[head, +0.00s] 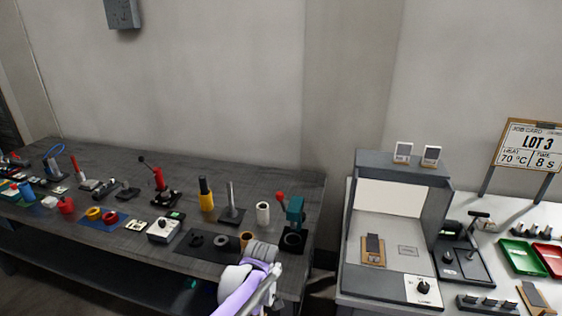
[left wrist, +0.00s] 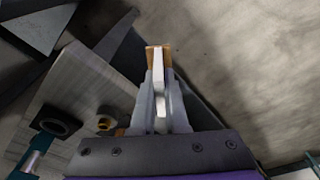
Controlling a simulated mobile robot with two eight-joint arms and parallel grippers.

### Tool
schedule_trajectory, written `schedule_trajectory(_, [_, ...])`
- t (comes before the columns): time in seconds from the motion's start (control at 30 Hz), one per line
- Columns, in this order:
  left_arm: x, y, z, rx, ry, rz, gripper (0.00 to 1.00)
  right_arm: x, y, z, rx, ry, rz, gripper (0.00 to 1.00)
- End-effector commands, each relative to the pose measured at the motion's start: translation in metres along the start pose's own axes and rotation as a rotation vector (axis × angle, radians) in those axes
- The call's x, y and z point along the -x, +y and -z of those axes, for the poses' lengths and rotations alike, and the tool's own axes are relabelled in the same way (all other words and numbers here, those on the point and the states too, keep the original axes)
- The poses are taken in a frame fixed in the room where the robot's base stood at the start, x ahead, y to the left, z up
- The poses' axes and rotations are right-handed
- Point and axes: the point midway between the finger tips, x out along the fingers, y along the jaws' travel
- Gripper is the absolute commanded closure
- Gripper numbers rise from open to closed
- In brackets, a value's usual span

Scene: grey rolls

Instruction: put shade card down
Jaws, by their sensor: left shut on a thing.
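My left gripper (head: 262,250) is over the front edge of the dark bench, near its right end. In the left wrist view the gripper (left wrist: 162,85) is shut on a thin tan piece (left wrist: 152,58), taken to be the shade card, which shows nearly edge-on between the fingers. The card's face cannot be seen, and in the head view I cannot make the card out. My right gripper is not in view.
The dark bench (head: 100,165) holds several tools and rolls, with a teal press (head: 295,215) near its right end. A grey booth (head: 440,190) on the white table holds a tan board (head: 373,262) with a dark piece. Green (head: 520,258) and red trays stand right.

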Motion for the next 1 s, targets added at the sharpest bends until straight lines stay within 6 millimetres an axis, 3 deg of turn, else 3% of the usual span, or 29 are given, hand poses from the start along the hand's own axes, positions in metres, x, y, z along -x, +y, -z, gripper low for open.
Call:
schedule_trajectory(0.2, [-0.034, -0.055, 0.022, -0.333, 0.0, -0.051, 1.0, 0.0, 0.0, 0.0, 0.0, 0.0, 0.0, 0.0])
schedule_trajectory(0.4, [-0.053, -0.091, 0.03, -0.57, -0.001, -0.086, 1.0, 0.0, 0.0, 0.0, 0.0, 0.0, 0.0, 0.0])
schedule_trajectory(0.6, [-0.06, -0.107, 0.032, -0.683, -0.001, -0.103, 1.0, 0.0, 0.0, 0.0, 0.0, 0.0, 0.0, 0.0])
schedule_trajectory(0.9, [-0.06, -0.108, 0.032, -0.699, -0.001, -0.105, 1.0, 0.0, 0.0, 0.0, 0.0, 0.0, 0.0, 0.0])
schedule_trajectory(1.0, [-0.06, -0.108, 0.032, -0.698, -0.001, -0.105, 1.0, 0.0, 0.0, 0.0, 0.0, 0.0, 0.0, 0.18])
